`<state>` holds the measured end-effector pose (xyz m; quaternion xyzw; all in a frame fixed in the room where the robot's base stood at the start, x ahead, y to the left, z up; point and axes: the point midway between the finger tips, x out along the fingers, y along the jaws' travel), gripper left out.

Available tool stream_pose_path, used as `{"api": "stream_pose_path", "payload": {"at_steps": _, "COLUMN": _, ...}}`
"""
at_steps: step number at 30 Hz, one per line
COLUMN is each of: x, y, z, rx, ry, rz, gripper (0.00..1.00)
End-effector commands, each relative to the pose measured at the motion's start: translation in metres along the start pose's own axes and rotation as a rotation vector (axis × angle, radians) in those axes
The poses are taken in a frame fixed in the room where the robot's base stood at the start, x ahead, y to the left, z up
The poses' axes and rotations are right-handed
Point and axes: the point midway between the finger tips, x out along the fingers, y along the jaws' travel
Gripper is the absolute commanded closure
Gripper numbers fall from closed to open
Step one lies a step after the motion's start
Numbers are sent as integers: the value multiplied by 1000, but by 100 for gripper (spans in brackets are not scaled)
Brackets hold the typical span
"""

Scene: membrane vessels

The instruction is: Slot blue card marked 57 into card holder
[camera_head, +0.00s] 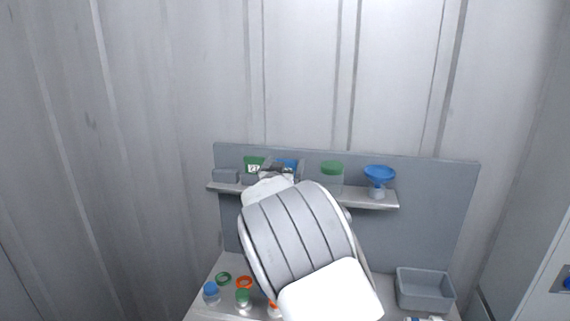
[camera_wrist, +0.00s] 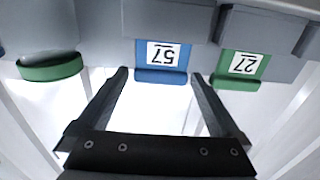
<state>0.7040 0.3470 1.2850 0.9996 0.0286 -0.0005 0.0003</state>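The blue card marked 57 (camera_wrist: 162,58) shows upside down in the wrist view, its lower part at a grey holder block (camera_wrist: 165,20). In the head view a bit of blue (camera_head: 287,162) shows behind my arm on the shelf. My gripper (camera_wrist: 160,77) is open, one fingertip on each side of the card's free edge, with small gaps visible. A green card marked 27 (camera_wrist: 240,66) stands in the neighbouring grey holder (camera_wrist: 258,30); it also shows in the head view (camera_head: 254,165). My arm hides most of the gripper in the head view.
A green-lidded jar (camera_head: 332,172) and a blue funnel-shaped piece (camera_head: 379,178) stand right on the shelf (camera_head: 375,203). Below, the bench holds small capped bottles (camera_head: 211,291), rings (camera_head: 223,279) and a grey bin (camera_head: 425,290). A grey back panel (camera_head: 430,220) rises behind.

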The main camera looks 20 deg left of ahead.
Motion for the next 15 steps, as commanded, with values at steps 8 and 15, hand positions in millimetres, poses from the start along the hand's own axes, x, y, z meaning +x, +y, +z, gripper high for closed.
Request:
{"api": "stream_pose_path", "payload": {"at_steps": 8, "x": -11, "y": 0, "z": 0, "rx": 2, "ry": 1, "rz": -1, "gripper": 0}}
{"api": "stream_pose_path", "payload": {"at_steps": 15, "x": -52, "y": -1, "z": 0, "rx": 2, "ry": 0, "rz": -3, "gripper": 0}}
